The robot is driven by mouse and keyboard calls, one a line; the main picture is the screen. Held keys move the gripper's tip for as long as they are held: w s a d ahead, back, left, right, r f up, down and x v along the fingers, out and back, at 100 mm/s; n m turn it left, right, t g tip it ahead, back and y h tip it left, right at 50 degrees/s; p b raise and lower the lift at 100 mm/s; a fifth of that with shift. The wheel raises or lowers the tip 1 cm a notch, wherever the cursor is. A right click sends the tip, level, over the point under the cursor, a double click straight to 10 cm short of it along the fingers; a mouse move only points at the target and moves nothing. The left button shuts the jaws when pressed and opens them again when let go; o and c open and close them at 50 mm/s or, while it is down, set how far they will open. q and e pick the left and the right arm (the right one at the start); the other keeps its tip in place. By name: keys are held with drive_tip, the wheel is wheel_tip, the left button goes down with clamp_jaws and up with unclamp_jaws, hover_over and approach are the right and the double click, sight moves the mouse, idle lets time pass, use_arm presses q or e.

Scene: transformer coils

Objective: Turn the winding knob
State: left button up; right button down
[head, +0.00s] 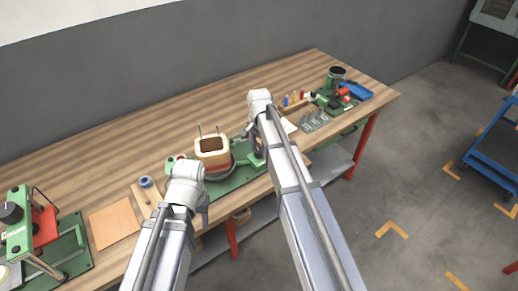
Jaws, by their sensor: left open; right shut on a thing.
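The coil winder, with a green base (238,178), stands near the table's front edge, in the middle of the head view. A cream coil former (212,150) with a dark square opening sits on it, with thin upright pins. My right gripper (257,155) is at the right end of the winder, by a green bracket. It is shut on what seems to be the winding knob, which the gripper and arm hide. My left gripper (204,216) is open and empty, pointing down at the front edge, left of and in front of the winder.
A green machine with a red part (45,225) stands at the far left, beside a tan sheet (114,222). A blue-topped spool (146,183) lies on a board.

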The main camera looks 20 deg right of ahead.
sight(259, 150)
idle(0.9)
drive_tip(key=shift+c, duration=1.6)
unclamp_jaws()
drive_tip(key=shift+r, duration=0.1)
wheel_tip(259, 150, up, 8)
drive_tip(key=p, duration=0.8)
drive_tip(key=shift+f, duration=0.2)
drive_tip(key=s+a+n, duration=0.7)
drive_tip(key=s, duration=0.5)
drive_tip(key=s+a+n+h, duration=0.1)
drive_tip(key=s+a+n, duration=0.5)
drive_tip(key=s, duration=0.6)
drive_tip(key=shift+a+n, duration=0.4)
drive_tip(key=shift+n, duration=0.6)
